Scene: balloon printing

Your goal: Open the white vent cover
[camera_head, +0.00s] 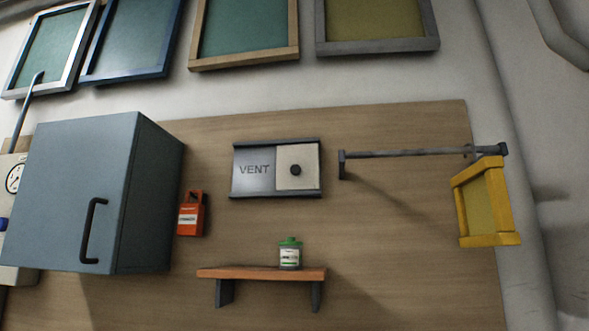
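The vent (254,170) is a grey metal plate marked "VENT", set between dark top and bottom rails on the wooden wall panel. The white vent cover (298,154) is a pale square with a dark round knob (295,170) in its middle. It sits at the right end of the rails, beside the lettered grey plate. What lies behind the cover is hidden. Neither of my grippers shows in the head view.
A blue-grey cabinet (65,195) with a black handle juts out at left. An orange box (191,214) hangs beside it. Below the vent, a wooden shelf (230,273) holds a green-lidded jar (290,254). At right, a metal bar (420,153) carries a yellow frame (481,205).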

